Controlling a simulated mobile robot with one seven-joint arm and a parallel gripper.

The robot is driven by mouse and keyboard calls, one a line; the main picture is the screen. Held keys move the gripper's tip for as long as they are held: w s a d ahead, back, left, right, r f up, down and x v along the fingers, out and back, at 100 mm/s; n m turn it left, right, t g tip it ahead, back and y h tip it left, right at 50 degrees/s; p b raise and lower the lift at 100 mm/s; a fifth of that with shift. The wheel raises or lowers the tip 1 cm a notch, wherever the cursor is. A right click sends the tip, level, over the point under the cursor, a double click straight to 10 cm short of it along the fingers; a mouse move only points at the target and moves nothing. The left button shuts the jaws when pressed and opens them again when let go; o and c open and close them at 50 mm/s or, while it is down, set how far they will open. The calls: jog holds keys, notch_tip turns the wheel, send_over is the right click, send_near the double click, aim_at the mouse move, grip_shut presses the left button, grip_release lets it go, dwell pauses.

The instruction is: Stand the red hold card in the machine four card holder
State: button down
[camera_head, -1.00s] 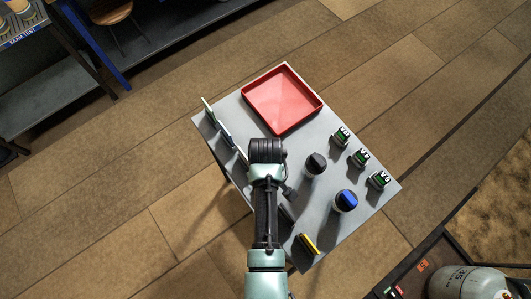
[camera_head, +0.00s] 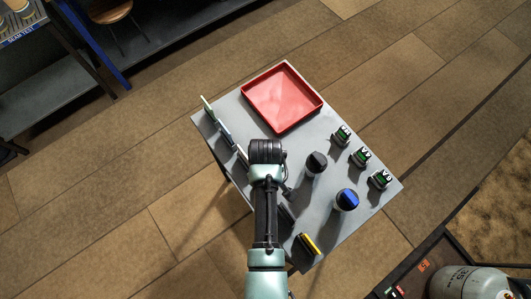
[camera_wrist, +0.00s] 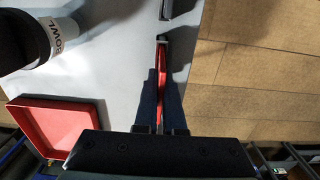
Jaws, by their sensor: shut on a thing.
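The red hold card (camera_wrist: 161,78) shows edge-on in the wrist view as a thin red strip. My gripper (camera_wrist: 161,98) is shut on it, with a dark finger on each side. The card's far end meets a small slotted holder (camera_wrist: 162,39) at the table's edge; I cannot tell how deep it sits in it. I cannot read a machine number on this holder. In the head view my arm hides the gripper's fingertips and the red card. Other upright cards stand along the left edge: a pale one (camera_head: 207,107), a bluish one (camera_head: 225,136) and a white one (camera_head: 243,156).
A red tray (camera_head: 307,120) lies at the grey table's (camera_head: 225,98) back. A black-topped container (camera_head: 316,163) and a blue-topped one (camera_head: 346,200) stand right of my arm. Several green-faced blocks (camera_head: 360,157) line the right edge. A yellow-edged item (camera_head: 309,244) is at the front.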

jog(key=shift+f+b, duration=0.35)
jog(key=shift+f, duration=0.25)
jog(key=c, duration=0.9)
grip_release()
jog(key=shift+c, duration=0.2)
notch_tip(320, 180, up, 13)
jog(key=shift+b, duration=0.65)
